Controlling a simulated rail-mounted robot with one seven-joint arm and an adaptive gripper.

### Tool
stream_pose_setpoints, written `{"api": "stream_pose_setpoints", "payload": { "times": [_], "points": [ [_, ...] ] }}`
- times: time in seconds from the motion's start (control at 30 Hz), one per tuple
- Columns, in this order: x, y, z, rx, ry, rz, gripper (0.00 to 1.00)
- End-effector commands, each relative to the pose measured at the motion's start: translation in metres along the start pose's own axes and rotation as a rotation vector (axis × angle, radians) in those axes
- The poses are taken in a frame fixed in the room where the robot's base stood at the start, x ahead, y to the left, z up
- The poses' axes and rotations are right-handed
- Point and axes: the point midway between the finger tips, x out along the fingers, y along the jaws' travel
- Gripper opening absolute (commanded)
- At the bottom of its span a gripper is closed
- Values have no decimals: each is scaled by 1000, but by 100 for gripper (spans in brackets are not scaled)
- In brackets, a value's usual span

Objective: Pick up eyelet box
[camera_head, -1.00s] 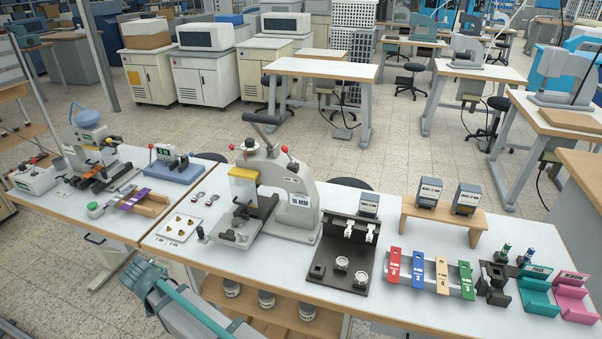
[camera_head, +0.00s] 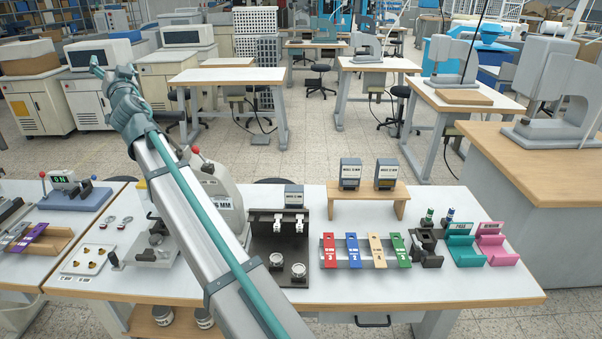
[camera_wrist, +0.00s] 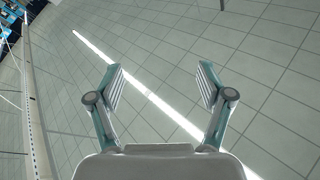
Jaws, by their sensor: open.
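Two small grey boxes with white label plates, the left box (camera_head: 350,174) and the right box (camera_head: 386,174), stand upright side by side on a wooden riser (camera_head: 366,193) at the back of the table. A similar smaller grey box (camera_head: 293,195) sits on the back of the black fixture. The labels are too small to read surely, so I cannot tell which is the eyelet box. My gripper (camera_wrist: 162,85) is open and empty in the wrist view, facing a tiled surface with a bright strip. In the head view my arm reaches up and left, far from the boxes.
The black fixture (camera_head: 282,240) holds two round metal parts. Coloured tabs (camera_head: 352,251) in a rack, a teal PASS tray (camera_head: 462,252) and a pink tray (camera_head: 494,249) stand to the right. The press (camera_head: 222,195) is partly behind my arm. The table's right front is clear.

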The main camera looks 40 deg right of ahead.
Motion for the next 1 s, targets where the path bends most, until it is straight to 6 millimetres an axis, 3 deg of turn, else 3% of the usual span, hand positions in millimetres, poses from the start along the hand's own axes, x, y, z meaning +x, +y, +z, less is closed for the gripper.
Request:
{"api": "stream_pose_setpoints", "payload": {
  "times": [0.03,0.2,0.47,0.77,0.87,0.97,1.0],
  "points": [
    [4,7,-18,-3,27,-4,79],
    [9,19,-72,-9,98,-27,79],
    [10,36,-141,-22,183,-53,79],
    [18,156,-148,23,167,237,79],
    [14,203,-152,43,161,351,79],
    [6,259,-155,69,151,487,79],
    [0,286,-156,80,146,554,79]
  ]
}}
